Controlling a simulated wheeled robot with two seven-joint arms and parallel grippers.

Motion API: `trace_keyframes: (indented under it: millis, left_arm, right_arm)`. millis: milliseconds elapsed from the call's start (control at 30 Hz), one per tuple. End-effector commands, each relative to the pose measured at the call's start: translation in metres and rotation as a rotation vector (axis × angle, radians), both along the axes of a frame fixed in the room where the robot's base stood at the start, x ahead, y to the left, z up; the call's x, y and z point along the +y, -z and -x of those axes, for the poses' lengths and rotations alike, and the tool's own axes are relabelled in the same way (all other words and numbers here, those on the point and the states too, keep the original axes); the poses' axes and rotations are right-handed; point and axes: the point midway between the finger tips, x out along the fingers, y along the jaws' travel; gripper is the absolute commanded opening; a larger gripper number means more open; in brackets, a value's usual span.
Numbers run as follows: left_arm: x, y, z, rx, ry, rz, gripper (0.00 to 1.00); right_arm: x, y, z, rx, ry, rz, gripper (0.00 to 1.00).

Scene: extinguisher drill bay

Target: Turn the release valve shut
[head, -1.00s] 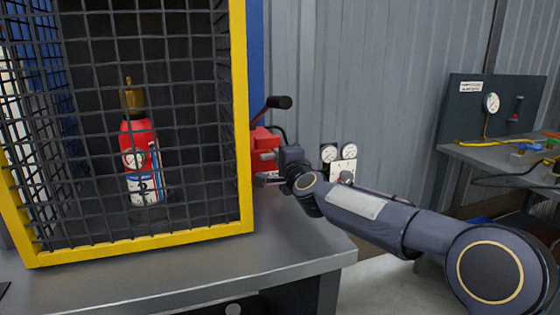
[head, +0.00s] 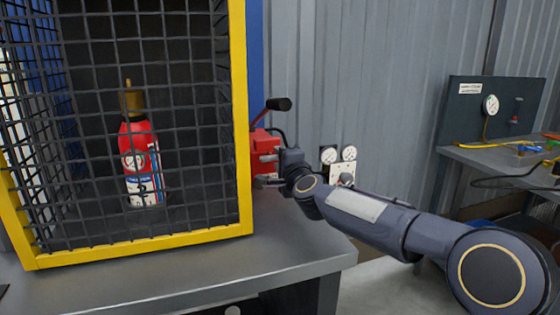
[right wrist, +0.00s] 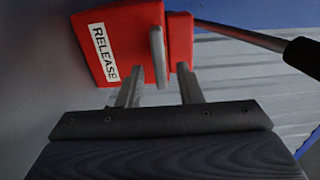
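The red release box (head: 262,143) is fixed at the right side of the yellow-framed cage. In the right wrist view, the box (right wrist: 118,45) carries a white RELEASE label, and a grey valve handle (right wrist: 158,58) stands out from it. My right gripper (head: 265,170) is at the front of the box. Its two fingers (right wrist: 160,88) are apart in the wrist view, with the handle between them and a gap showing on each side. Whether the handle touches a finger deeper in cannot be told. My left gripper is not in view.
A black-gripped lever (head: 278,103) sticks out above the box and also shows in the wrist view (right wrist: 303,56). The mesh cage (head: 243,120) holds a red extinguisher (head: 139,150). A metal bench (head: 200,275) lies below.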

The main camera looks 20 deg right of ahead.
Motion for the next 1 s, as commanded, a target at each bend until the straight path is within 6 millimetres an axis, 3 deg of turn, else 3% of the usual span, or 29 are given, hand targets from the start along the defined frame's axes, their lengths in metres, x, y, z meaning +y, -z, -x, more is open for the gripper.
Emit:
trace_keyframes:
  millis: [500,1000]
  left_arm:
    - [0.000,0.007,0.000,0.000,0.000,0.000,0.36]
    - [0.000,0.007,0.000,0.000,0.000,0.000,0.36]
  right_arm:
    - [-0.003,0.000,0.072,-0.001,0.000,0.000,0.33]
    - [-0.003,0.000,0.077,0.000,0.001,-0.001,0.33]
